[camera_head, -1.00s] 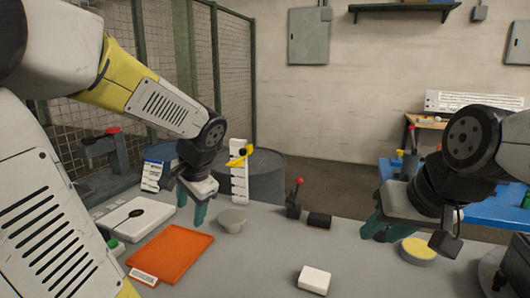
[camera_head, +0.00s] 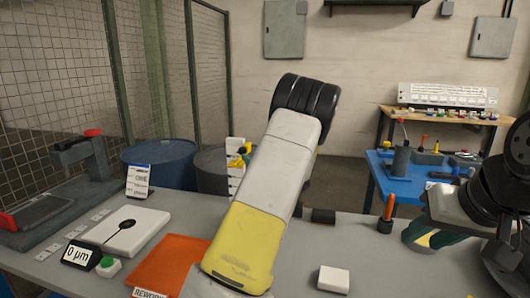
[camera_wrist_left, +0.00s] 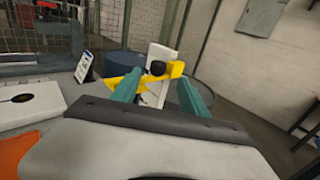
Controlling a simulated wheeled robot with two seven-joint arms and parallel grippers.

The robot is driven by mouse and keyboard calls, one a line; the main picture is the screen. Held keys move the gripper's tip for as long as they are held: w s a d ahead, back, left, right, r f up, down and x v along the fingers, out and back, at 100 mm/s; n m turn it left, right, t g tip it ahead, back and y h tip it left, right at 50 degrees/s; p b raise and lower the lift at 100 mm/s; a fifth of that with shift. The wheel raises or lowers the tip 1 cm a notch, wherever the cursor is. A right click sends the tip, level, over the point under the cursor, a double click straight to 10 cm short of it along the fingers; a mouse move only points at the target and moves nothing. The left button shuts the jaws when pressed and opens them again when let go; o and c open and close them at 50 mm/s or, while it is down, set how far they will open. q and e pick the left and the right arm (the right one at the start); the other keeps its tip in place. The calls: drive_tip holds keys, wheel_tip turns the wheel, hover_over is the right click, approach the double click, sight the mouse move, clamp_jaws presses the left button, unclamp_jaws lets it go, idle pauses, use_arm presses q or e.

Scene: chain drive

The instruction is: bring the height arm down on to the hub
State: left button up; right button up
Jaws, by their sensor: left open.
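The height arm (camera_wrist_left: 151,76) is a yellow bar with a black knob on a white upright post (camera_wrist_left: 166,57). In the left wrist view it lies between the two teal fingers of my left gripper (camera_wrist_left: 160,90), which is open. In the head view only part of the yellow arm (camera_head: 238,162) and stepped white post (camera_head: 236,182) shows, because my left forearm covers the rest and the left gripper. I cannot make out the hub. My right gripper (camera_head: 434,235) is at the right, by a yellow-topped round part (camera_head: 424,240); its jaw opening is unclear.
A display reading 0 µm (camera_head: 78,254), a white plate (camera_head: 130,230) and an orange tray (camera_head: 160,268) are at the left. A white block (camera_head: 334,279) lies at the front. A black cylinder (camera_head: 323,216) and an orange-handled tool (camera_head: 387,212) stand behind it.

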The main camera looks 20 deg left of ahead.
sight(244, 151)
use_arm(q)
drive_tip(key=x, duration=0.7)
drive_tip(key=shift+a, duration=0.2)
drive_tip(key=shift+c, duration=0.4)
clamp_jaws()
idle(0.8)
